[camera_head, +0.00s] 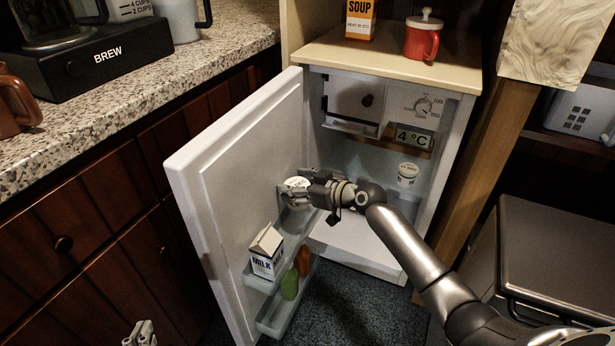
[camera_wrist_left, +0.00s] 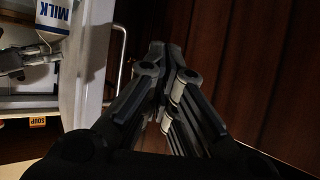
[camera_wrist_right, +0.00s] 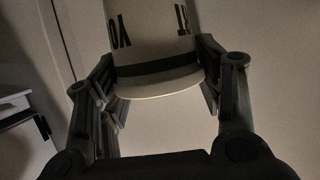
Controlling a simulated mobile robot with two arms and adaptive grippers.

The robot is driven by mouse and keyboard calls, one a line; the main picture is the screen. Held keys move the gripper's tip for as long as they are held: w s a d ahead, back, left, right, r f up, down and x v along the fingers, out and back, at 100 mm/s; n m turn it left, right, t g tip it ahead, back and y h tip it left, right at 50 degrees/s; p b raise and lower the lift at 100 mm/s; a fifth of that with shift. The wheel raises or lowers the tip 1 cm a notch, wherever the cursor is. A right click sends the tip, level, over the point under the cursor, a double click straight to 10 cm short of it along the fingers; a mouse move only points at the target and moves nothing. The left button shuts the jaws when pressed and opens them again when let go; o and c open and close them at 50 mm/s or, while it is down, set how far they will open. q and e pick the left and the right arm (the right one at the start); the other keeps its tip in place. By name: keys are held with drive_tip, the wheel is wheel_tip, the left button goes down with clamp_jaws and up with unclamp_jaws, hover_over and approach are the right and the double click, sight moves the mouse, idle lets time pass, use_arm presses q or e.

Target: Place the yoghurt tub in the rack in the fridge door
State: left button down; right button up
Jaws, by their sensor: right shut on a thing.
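My right gripper (camera_head: 300,190) is shut on the white yoghurt tub (camera_head: 297,183), holding it at the inner face of the open fridge door (camera_head: 235,165). The right wrist view shows the tub (camera_wrist_right: 155,40) with dark lettering and a dark band between both fingers (camera_wrist_right: 160,78). The upper door rack (camera_head: 259,284) lies below, with a milk carton (camera_head: 266,250) at its near end. The gripper hides part of the tub, and I cannot tell whether it touches the rack. My left gripper (camera_head: 139,333) is low at the bottom edge, empty, its fingers (camera_wrist_left: 165,55) together.
A second white tub (camera_head: 408,174) stands inside the fridge. A green bottle (camera_head: 289,284) and an orange-brown one (camera_head: 303,261) are in the lower door rack (camera_head: 275,323). The counter (camera_head: 150,75) is at left.

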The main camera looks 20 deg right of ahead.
use_arm(q)
drive_tip(key=shift+s+a+f+g, duration=0.2)
drive_tip(key=shift+s+f+g, duration=0.2)
drive_tip(key=shift+f, duration=0.1)
use_arm(e)
drive_tip(key=shift+s+a, duration=0.3)
drive_tip(key=shift+a, duration=0.15)
use_arm(q)
drive_tip(key=shift+w+r, duration=0.15)
drive_tip(key=shift+w, duration=0.05)
